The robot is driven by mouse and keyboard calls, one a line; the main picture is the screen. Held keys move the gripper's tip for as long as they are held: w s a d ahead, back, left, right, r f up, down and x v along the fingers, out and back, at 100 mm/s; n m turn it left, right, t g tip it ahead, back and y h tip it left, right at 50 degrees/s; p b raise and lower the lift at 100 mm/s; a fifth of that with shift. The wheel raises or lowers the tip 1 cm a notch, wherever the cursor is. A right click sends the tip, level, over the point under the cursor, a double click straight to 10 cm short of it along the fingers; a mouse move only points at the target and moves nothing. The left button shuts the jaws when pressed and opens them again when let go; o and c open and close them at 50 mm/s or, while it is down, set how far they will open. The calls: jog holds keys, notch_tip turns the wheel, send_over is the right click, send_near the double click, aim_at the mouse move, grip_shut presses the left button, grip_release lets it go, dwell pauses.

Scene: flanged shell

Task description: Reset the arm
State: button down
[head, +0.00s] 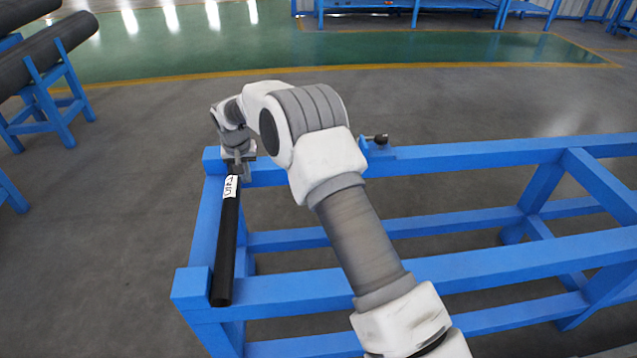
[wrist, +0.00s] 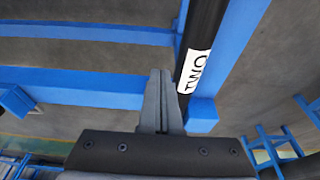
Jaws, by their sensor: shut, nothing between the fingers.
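My arm reaches out over a blue frame (head: 460,157) in the head view. My gripper (head: 238,172) is at the frame's far left corner, near the labelled end of a black bar (head: 226,250). In the wrist view my gripper (wrist: 158,80) is shut with its fingers together and nothing between them. The gap in depth is hard to tell.
A small blue block with a dark knob (head: 377,146) sits on the frame's far rail, right of my arm's elbow. Thick dark pipes (head: 45,55) rest on another blue stand (head: 48,110) at the far left. Open grey floor (head: 130,180) lies between.

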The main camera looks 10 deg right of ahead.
jog(key=shift+d+r+p, duration=0.3)
jog(key=shift+r+p, duration=0.05)
jog(key=shift+r, duration=0.5)
jog(key=s+d+r+t, duration=0.1)
jog(key=s+d+r, duration=0.6)
jog(key=r, duration=0.4)
jog(key=s+d+r, duration=0.7)
jog(key=r, duration=0.5)
jog(key=s+d+r+t, duration=0.1)
jog(key=s+d+r, duration=0.15)
jog(key=s, duration=0.45)
jog(key=s+d+r, duration=0.1)
jog(key=s+d, duration=0.3)
jog(key=s, duration=0.2)
jog(key=s+d+f+t, duration=0.1)
jog(key=s+d+f, duration=0.1)
jog(key=s, duration=0.5)
jog(key=s+d+f, duration=0.1)
jog(key=s+d, duration=0.1)
jog(key=s, duration=0.5)
notch_tip(320, 180, up, 18)
jog(key=p, duration=1.7)
jog(key=shift+a+f, duration=0.2)
jog(key=shift+a, duration=0.05)
